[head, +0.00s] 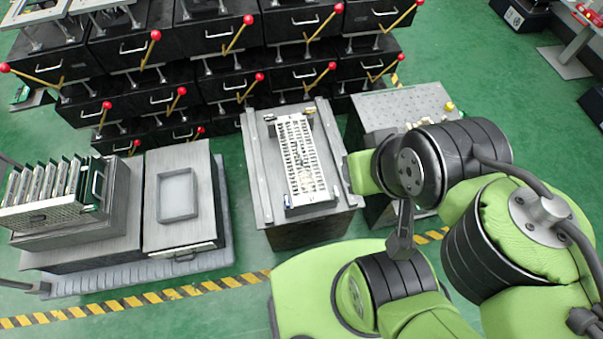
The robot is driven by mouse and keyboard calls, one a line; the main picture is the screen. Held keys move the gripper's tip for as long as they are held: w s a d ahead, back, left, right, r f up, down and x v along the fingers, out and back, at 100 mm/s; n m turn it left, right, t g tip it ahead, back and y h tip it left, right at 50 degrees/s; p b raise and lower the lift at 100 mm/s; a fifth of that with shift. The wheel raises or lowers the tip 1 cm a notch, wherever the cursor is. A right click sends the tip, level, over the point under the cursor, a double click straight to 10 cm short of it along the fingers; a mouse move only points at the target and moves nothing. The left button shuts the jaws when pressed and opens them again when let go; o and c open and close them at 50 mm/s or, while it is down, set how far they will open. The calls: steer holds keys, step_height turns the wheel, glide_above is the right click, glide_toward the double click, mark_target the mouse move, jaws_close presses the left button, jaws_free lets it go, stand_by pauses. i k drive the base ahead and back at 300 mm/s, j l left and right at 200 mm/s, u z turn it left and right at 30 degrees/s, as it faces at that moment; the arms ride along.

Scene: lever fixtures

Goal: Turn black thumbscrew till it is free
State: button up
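A long perforated light metal panel (302,155) lies on a grey workbench (265,190) in the middle of the head view. Small fittings (309,112) sit at its far end, one with a gold tint. They are too small for me to tell whether one is the black thumbscrew. My arm comes in from the right, and its green forward link is close to the bench's right edge. A dark grey part of my arm hangs below that link. I cannot make out gripper fingers on it or anything held.
Black boxes (130,48) with red-knobbed levers are stacked at the back. On the left stand a rack of upright boards (45,185) and a bench with a square tray (178,195). A perforated table (400,105) stands behind my arm. Green floor (245,225) shows between the benches.

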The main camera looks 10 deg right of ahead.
mark_target(266, 118)
steer(key=i+j+u, duration=0.1)
steer(key=j+u, duration=0.15)
steer(key=u, duration=0.2)
steer(key=i+j+u, duration=0.15)
steer(key=u, duration=0.25)
